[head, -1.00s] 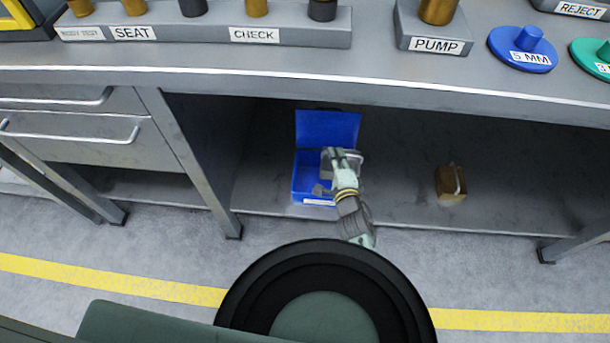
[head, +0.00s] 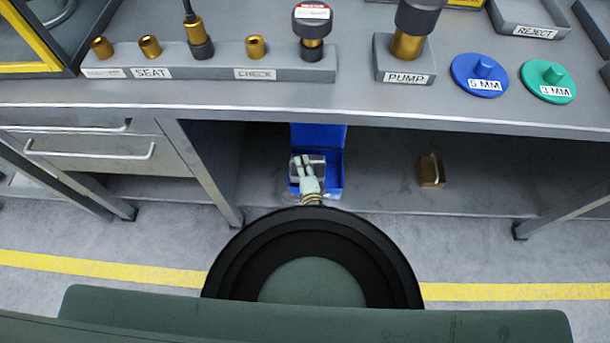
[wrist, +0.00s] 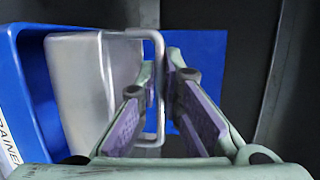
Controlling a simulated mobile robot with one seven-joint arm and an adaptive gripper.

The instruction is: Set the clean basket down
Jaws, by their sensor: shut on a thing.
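A grey metal basket (wrist: 82,80) with a wire handle (wrist: 158,85) fills the left-middle of the wrist view. My gripper (wrist: 162,68) is shut on the handle, with a purple-padded finger on each side of it. In the head view my gripper (head: 309,165) reaches under the bench with the basket (head: 297,169) at the blue bin (head: 337,172). The bin stands on the lower shelf with its blue lid raised behind. In the wrist view the blue bin (wrist: 35,85) has a partly cut-off label. I cannot tell whether the basket touches the bin's floor.
A brown block with a handle (head: 432,172) stands on the shelf (head: 390,195) to the right, with bare shelf between. The bench top (head: 300,95) overhangs the shelf. A bench leg (head: 207,175) and drawers (head: 90,155) are at left.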

